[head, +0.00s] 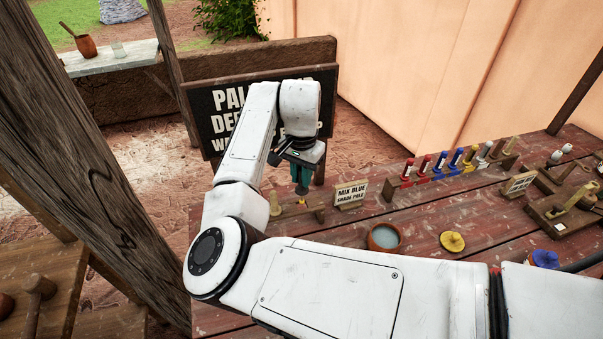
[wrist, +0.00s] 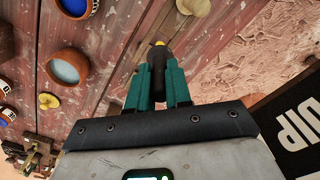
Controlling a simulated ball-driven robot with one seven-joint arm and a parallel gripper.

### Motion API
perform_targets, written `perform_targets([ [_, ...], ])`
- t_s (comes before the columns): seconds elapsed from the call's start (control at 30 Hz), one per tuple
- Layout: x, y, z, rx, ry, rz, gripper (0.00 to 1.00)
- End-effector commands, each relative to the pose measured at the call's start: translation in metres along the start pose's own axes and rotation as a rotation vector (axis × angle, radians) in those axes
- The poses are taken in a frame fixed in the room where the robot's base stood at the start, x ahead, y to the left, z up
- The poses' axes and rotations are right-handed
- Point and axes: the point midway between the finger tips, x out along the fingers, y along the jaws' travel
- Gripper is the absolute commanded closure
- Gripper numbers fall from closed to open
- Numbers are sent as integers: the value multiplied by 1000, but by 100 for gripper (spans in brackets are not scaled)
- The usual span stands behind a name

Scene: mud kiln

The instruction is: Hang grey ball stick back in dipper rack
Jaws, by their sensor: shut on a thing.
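My gripper (head: 301,178) is over the left part of the red plank table in the head view. Its teal fingers, also in the wrist view (wrist: 159,72), are shut on a dark grey piece (wrist: 158,58), which looks like the grey ball stick. Most of the stick is hidden by the fingers, and a small yellow spot shows at its far end. A low wooden piece (head: 312,209) with a pale knob (head: 275,204) stands just below my gripper; I cannot tell whether it is the dipper rack.
A dark lettered board (head: 200,115) rises behind my arm.

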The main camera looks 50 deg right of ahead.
Motion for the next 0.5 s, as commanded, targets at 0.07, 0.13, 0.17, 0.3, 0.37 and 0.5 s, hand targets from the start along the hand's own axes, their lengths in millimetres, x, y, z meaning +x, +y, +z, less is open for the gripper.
perform_targets([
  [0.07, 0, 0, 0, 0, 0, 0, 100],
  [0.13, 0, 0, 0, 0, 0, 0, 100],
  [0.17, 0, 0, 0, 0, 0, 0, 100],
  [0.3, 2, 0, 0, 0, 0, 0, 100],
  [0.37, 3, 0, 0, 0, 0, 0, 100],
  [0.5, 7, 0, 0, 0, 0, 1, 100],
])
